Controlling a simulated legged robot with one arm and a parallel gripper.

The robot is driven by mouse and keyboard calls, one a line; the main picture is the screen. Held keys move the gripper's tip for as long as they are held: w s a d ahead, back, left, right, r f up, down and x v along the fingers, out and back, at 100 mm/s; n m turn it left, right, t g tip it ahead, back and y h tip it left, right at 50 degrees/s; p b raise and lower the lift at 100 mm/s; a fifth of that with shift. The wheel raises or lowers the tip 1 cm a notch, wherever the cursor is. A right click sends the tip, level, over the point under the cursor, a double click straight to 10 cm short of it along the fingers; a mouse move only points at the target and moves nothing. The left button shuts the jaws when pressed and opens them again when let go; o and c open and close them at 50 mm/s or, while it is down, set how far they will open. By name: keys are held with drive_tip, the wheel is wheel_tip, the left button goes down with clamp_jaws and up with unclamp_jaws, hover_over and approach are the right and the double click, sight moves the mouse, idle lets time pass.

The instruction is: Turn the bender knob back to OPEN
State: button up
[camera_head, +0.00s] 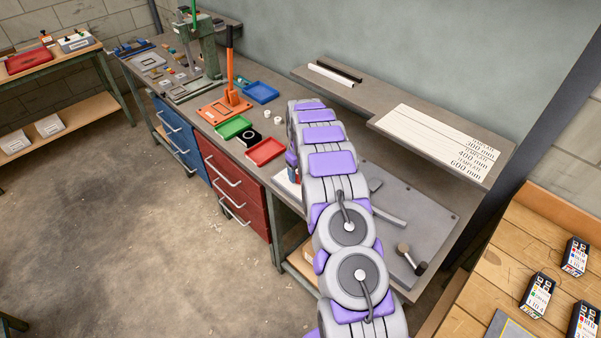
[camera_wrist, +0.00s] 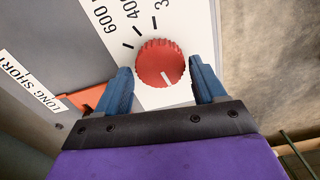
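The red ribbed knob (camera_wrist: 160,62) sits on a white dial plate (camera_wrist: 128,40) in the wrist view. A white line on the knob points to the lower right, away from the 600, 400 and partly cut-off 3-something marks. No OPEN mark shows. My gripper (camera_wrist: 164,84) is open, with one blue finger on each side of the knob's lower part. Small gaps seem to show between fingers and knob; contact is not clear.
A LONG/SHORT label (camera_wrist: 30,82) and an orange part (camera_wrist: 88,98) lie left of the dial. In the head view, an orange lever press (camera_head: 230,98), a green tray (camera_head: 233,128), red tray (camera_head: 265,151) and blue tray (camera_head: 261,92) stand on the bench. A shelf (camera_head: 375,99) overhangs behind my arm.

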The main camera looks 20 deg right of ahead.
drive_tip(key=shift+o, duration=0.7)
drive_tip(key=shift+s, duration=0.15)
wheel_tip(320, 180, up, 17)
drive_tip(key=shift+p, duration=0.4)
drive_tip(key=shift+r, duration=0.15)
